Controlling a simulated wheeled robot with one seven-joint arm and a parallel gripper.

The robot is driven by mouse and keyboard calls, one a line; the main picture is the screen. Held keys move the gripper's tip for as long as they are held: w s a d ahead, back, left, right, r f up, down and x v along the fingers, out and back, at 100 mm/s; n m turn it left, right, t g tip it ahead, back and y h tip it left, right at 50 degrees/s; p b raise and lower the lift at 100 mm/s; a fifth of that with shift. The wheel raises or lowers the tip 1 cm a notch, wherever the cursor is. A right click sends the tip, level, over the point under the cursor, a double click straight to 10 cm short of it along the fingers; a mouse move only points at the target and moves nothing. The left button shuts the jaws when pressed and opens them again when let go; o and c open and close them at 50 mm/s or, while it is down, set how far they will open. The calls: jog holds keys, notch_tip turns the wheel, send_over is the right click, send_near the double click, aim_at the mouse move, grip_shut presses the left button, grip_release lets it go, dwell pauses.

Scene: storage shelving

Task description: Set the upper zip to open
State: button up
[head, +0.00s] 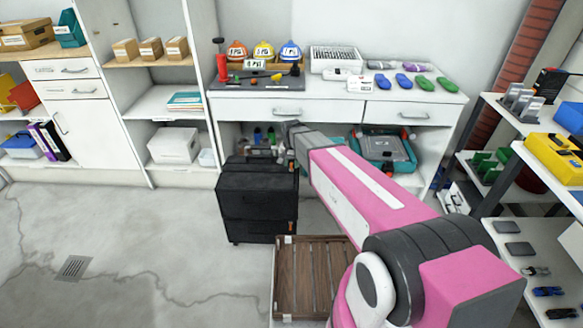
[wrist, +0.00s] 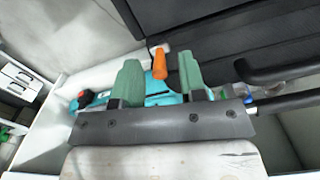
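A black two-part case (head: 257,200) stands on the floor in front of the white workbench. Small orange tabs show at its right edge, the lower one (head: 291,226) clearly. My gripper (head: 287,147) is above the case's top right in the head view; its fingertips cannot be made out there. In the wrist view, the two green fingers of my gripper (wrist: 160,76) are apart. The zip line itself is not clear.
Black bars (wrist: 283,70) stick out at the right in the wrist view. A teal item (wrist: 160,92) lies behind the fingers. A wooden slatted crate (head: 309,280) stands on the floor before the case. Clear floor (head: 150,240) lies to the left.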

aim_at(225, 170)
jog(key=shift+f, duration=1.25)
grip_shut()
jog(key=a, duration=2)
jog(key=w+a, duration=0.1)
jog(key=a, duration=0.9)
jog(key=shift+w+a+r, duration=0.1)
jog(key=shift+a, duration=0.1)
grip_release()
notch_tip(225, 170, up, 11)
